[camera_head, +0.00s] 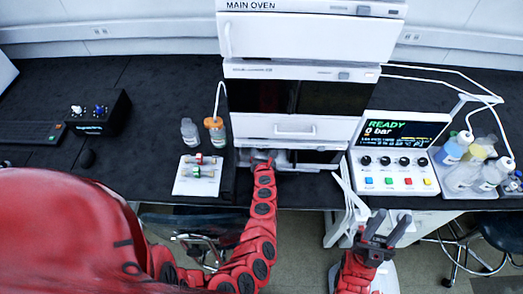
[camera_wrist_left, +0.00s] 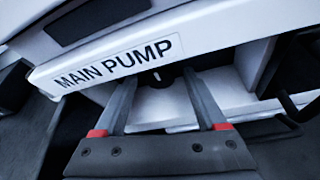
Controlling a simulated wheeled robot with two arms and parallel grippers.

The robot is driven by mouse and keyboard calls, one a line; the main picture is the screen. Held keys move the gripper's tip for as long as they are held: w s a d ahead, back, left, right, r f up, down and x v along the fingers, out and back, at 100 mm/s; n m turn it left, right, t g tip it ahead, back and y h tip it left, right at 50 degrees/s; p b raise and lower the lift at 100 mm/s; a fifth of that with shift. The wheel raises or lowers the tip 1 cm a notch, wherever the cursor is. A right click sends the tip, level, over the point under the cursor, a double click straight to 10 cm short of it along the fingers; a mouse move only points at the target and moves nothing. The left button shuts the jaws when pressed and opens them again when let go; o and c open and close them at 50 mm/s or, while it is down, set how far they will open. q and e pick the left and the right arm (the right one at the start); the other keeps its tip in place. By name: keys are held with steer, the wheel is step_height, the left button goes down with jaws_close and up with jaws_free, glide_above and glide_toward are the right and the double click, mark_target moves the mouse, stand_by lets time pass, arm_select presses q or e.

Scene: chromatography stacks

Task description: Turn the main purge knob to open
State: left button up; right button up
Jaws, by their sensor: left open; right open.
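The MAIN PUMP module shows its label (camera_wrist_left: 115,62) close up in the left wrist view. Below the label, a small dark round part (camera_wrist_left: 160,78), which looks like the purge knob, sits partly hidden under the panel's overhang. My left gripper (camera_wrist_left: 159,90) is open, with one finger on each side of this dark part; I cannot tell whether they touch it. In the head view my left arm reaches the bottom module of the stack (camera_head: 235,128), and its hand hides the knob there. My right gripper (camera_head: 391,226) is open and empty, in front of the bench edge.
The control box (camera_head: 388,150) reads READY, 0 bar, right of the stack. Bottles (camera_head: 480,165) stand in a tray further right. Left of the stack are a white plate with small fittings (camera_head: 185,183) and two bottles (camera_head: 215,132).

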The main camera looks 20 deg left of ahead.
arm_select(q)
jaws_close()
stand_by(0.4)
steer(key=shift+f+m+y+b, duration=0.2)
steer(key=shift+m+y+b, duration=0.25)
steer(key=shift+b, duration=0.45)
steer(key=m+y+b, duration=0.2)
steer(key=m+b, duration=0.1)
steer(key=b, duration=0.1)
steer(key=m+y+b, duration=0.2)
steer(key=m+b, duration=0.1)
steer(key=b, duration=0.2)
steer(key=shift+d+f+m, duration=0.15)
steer(key=shift+m, duration=0.1)
steer(key=m+t+y+b, duration=0.1)
steer(key=m+b, duration=0.1)
steer(key=m, duration=0.1)
steer(key=shift+f+b, duration=0.1)
steer(key=shift+b, duration=0.25)
steer(key=shift+m+t+y+b, duration=0.35)
steer(key=shift+m+t+b, duration=0.5)
steer(key=shift+m, duration=1.05)
